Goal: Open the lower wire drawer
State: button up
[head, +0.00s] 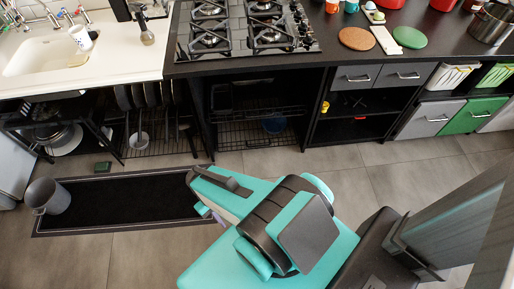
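The lower wire drawer (243,134) is a dark wire basket in the open cabinet below the hob, close to the floor. My teal arm is folded in the lower middle of the view, in front of the cabinet and apart from the drawer.
A black hob (241,30) tops the cabinet. A dark mat (130,200) with a grey bucket (47,196) lies on the floor at left. A small green box (103,168) is near the mat. Drawers and green bins (472,115) stand right. Tiled floor before the cabinet is clear.

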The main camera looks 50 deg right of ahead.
jog(key=w+d+f+m+t+y+b, duration=0.2)
jog(key=w+d+f+m+y+b, duration=0.4)
jog(key=w+f+b, duration=0.5)
jog(key=w+d+f+m+t+y+b, duration=0.2)
jog(key=w+d+f+m+t+b, duration=0.15)
jog(key=d, duration=0.25)
jog(key=w+d+f+m+t+y+b, duration=0.2)
jog(key=w+d+f+b, duration=0.25)
jog(key=d, duration=0.25)
jog(key=s+d+f+m+t+h+b, duration=0.1)
jog(key=d+t+b, duration=0.4)
jog(key=d, duration=1.2)
jog(key=s+d+f+m+t+h+b, duration=0.1)
jog(key=s+d+m+t+b, duration=0.3)
jog(key=d+b, duration=0.5)
jog(key=d+f+m+t, duration=0.1)
jog(key=d+t, duration=0.1)
jog(key=d, duration=0.6)
jog(key=shift+d, duration=0.25)
jog(key=shift+w+a+b, duration=0.1)
jog(key=shift+b, duration=0.2)
jog(key=b+x, duration=0.4)
jog(key=x, duration=0.9)
jog(key=shift+w+a+b, duration=0.15)
jog(key=shift+w+b, duration=0.05)
jog(key=shift+b, duration=0.1)
